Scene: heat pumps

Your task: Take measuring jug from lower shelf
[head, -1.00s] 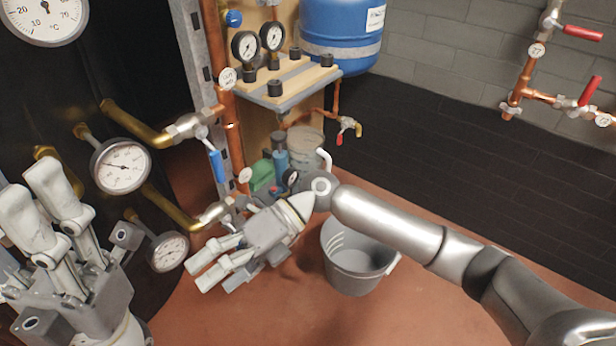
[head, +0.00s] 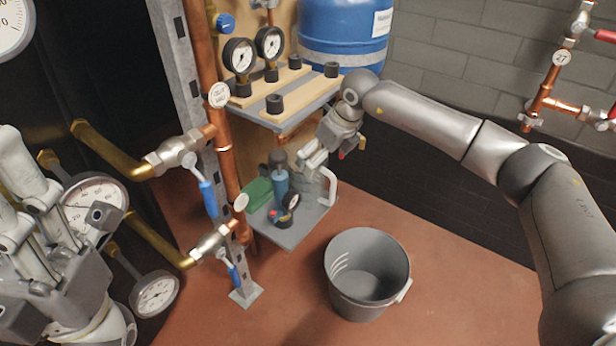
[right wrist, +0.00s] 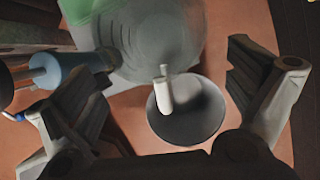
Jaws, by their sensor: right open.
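The measuring jug (head: 307,183) is a clear, greyish vessel with a white handle on the right end of the lower shelf (head: 290,238). In the right wrist view the jug (right wrist: 155,40) is seen from above, its white handle (right wrist: 164,92) pointing towards my gripper. My right gripper (head: 312,158) is above and beside the jug, under the upper shelf, and partly covers it. Its fingers are spread wide and empty in the right wrist view (right wrist: 165,90), with the handle between them, apart from both. My left gripper (head: 12,190) is at the left edge; its opening is unclear.
Copper pipes and valves (head: 209,195) stand left. A grey bucket (head: 350,300) is on the floor below.

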